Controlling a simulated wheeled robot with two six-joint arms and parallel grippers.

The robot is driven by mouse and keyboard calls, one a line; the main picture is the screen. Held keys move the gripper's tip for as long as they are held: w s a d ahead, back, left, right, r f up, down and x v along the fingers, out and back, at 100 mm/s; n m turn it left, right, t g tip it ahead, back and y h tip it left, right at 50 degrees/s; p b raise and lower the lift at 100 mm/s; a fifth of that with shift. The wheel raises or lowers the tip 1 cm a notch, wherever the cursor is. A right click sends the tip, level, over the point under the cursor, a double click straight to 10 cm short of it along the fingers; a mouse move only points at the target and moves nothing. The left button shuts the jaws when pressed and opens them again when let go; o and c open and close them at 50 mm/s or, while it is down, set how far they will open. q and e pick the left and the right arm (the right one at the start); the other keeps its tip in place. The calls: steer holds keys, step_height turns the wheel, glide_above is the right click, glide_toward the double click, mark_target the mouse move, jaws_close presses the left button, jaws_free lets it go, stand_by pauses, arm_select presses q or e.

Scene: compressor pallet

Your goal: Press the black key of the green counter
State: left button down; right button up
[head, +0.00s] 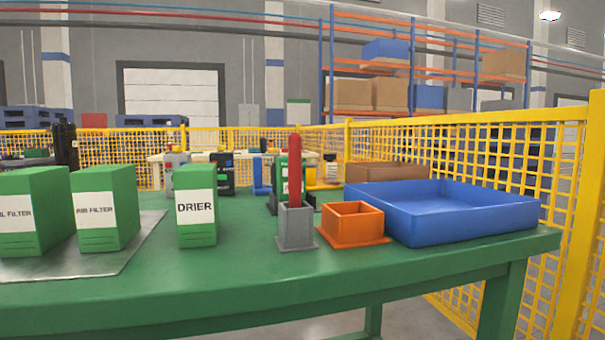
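I cannot make out a black key or clearly identify the green counter. A small green and black object (280,172) stands on the far part of the table, partly hidden behind a red stick (295,170). A black device with a green patch (224,174) stands farther back, to the left of it. Both are too small to read. Neither of my grippers is in view.
The green table (270,275) bears green boxes labelled DRIER (196,207), AIR FILTER (95,210) and one cut off at left. A grey holder (295,228) keeps the red stick upright. An orange box (353,224) and blue tray (440,213) stand right. The front strip is clear.

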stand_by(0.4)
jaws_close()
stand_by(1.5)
